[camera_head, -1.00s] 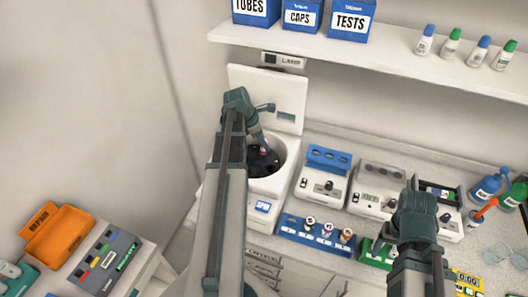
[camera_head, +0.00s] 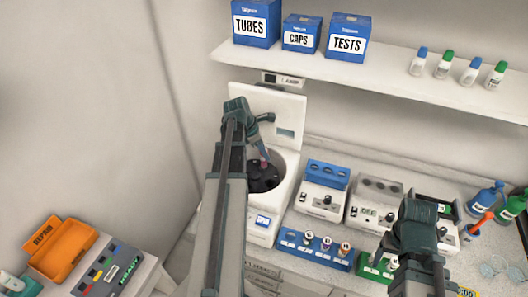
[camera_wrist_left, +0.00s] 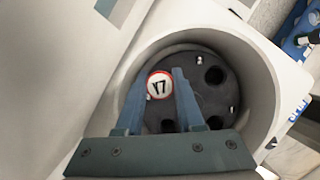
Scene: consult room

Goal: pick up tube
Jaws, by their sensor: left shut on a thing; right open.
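A tube with a white, red-rimmed cap marked 17 (camera_wrist_left: 159,86) is in the dark rotor (camera_wrist_left: 208,101) of the open white centrifuge (camera_head: 283,190). In the left wrist view, my left gripper's fingers lie on both sides of the cap, shut on it. In the head view, my left gripper (camera_head: 264,157) points down into the centrifuge bowl, with a small pinkish tip at its end. The tube's body is hidden below its cap. My right gripper (camera_head: 385,248) is open over the bench near a green rack (camera_head: 374,267); its fingers are hard to make out.
A blue rack (camera_head: 293,246) with several capped tubes stands right of the centrifuge. Behind it are bench devices (camera_head: 322,200). The raised lid (camera_head: 285,110) stands behind the bowl, under a shelf (camera_head: 390,80) with boxes and bottles. An orange bin (camera_head: 62,255) is at lower left.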

